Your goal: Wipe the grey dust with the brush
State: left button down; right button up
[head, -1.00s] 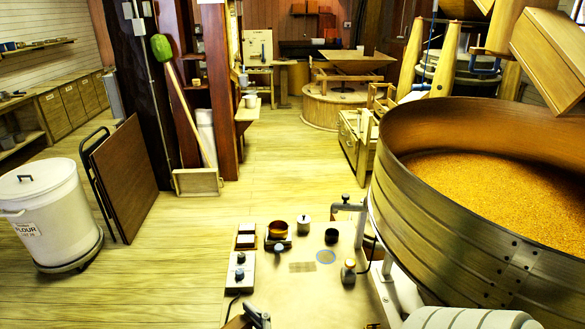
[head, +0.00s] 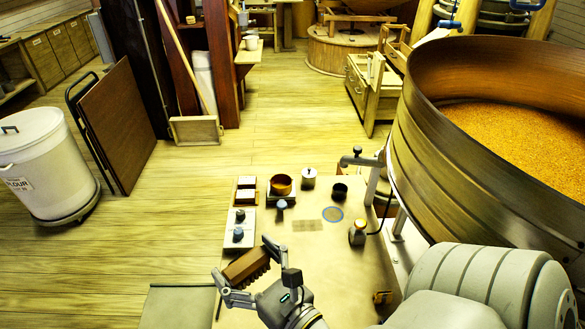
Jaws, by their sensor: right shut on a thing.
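My right gripper (head: 243,260) is shut on a brown block-shaped brush (head: 240,266) with dark bristles along its lower right side. It holds the brush over the front left part of the table (head: 345,265). Further back on the table top lie a faint brownish-grey rectangular patch (head: 307,225) and a round greyish patch with a blue rim (head: 333,214). I cannot tell for sure which of them is the grey dust. The brush is apart from both. My left gripper is not in view.
A copper-coloured bowl (head: 281,185), a white lidded pot (head: 308,178), a dark cup (head: 340,192) and a knobbed plate (head: 240,228) stand along the table's back and left. An orange-topped jar (head: 358,232) is right of the patches. A large grain tub (head: 470,160) borders the right.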

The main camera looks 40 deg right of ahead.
notch_tip(320, 180, down, 15)
jog(key=w+d+h+b, duration=0.1)
jog(key=w+d+b, duration=0.15)
jog(key=b, duration=0.95)
jog(key=w+d+f+m+g+h+p, duration=0.1)
jog(key=w+d+f+m+g+h, duration=0.2)
jog(key=w+d, duration=0.5)
jog(key=w+d+f+m+h+p, duration=0.1)
jog(key=w+d+f+m+h, duration=0.3)
jog(key=d, duration=0.7)
jog(key=w+d+f+m+g+h+p, duration=0.15)
jog(key=w+d+h, duration=0.25)
jog(key=w+d, duration=0.45)
jog(key=f+b, duration=0.1)
jog(key=f, duration=0.1)
jog(key=s+f+b, duration=0.1)
jog(key=b, duration=0.1)
jog(key=d+f+b, duration=0.1)
jog(key=f+b, duration=0.1)
jog(key=shift+s+f, duration=0.3)
jog(key=shift+s, duration=0.05)
jog(key=shift+f+b, duration=0.95)
